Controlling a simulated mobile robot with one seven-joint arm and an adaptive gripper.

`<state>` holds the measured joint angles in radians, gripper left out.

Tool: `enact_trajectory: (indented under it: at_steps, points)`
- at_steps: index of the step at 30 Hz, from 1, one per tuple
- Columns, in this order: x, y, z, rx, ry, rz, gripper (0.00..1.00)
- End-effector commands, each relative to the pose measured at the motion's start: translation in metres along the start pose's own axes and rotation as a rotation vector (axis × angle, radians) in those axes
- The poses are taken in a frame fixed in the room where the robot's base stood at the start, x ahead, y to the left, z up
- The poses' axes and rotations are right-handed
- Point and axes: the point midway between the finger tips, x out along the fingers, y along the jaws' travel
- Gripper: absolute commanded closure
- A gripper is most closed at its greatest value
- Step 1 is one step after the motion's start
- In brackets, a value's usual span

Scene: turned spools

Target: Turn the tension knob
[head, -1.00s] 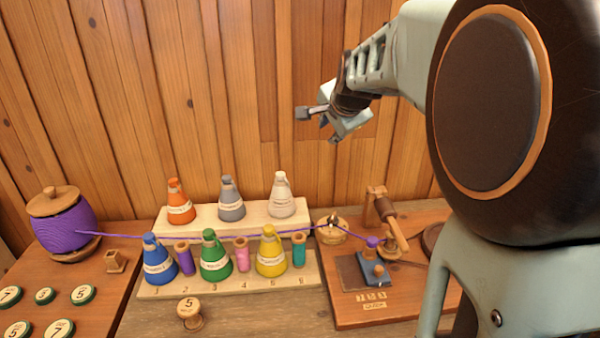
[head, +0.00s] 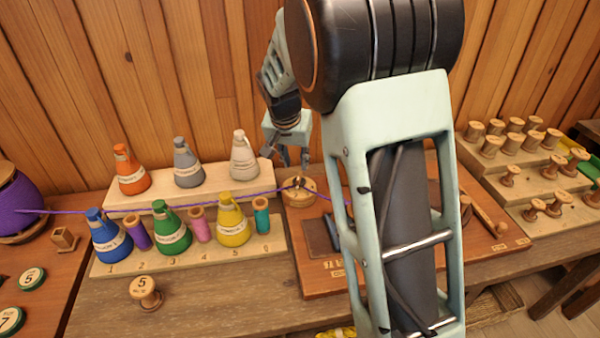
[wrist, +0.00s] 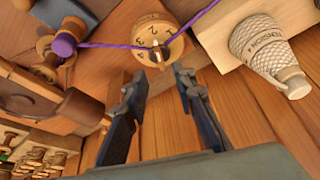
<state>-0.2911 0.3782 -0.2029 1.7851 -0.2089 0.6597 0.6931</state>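The tension knob (head: 300,193) is a round wooden dial on the wooden board, right of the bottle stands. In the wrist view the knob (wrist: 158,40) shows numbers around its face and a pale pointer in the middle. The purple thread (wrist: 112,45) passes at it. My gripper (head: 294,160) hangs above and slightly behind the knob in the head view. In the wrist view my gripper (wrist: 160,76) has its two dark fingers apart with nothing between them. The knob lies just beyond the fingertips, and I see no contact.
The shelf with orange, grey and white cones (head: 244,156) stands close left of my gripper. Blue, green and yellow cones (head: 233,221) stand in front. Spool racks (head: 515,145) are at right. My arm hides much of the winding board (head: 310,275).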

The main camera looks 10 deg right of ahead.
Motion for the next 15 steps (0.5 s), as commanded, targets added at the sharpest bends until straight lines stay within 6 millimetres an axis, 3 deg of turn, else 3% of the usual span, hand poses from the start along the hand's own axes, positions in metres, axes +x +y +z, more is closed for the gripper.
enact_trajectory:
  at_steps: [7, 15]
  points:
    - [0.049, 0.001, 0.001, 0.001, -0.003, 0.002, 0.75]
    - [0.075, 0.0, -0.001, 0.002, 0.0, 0.0, 0.75]
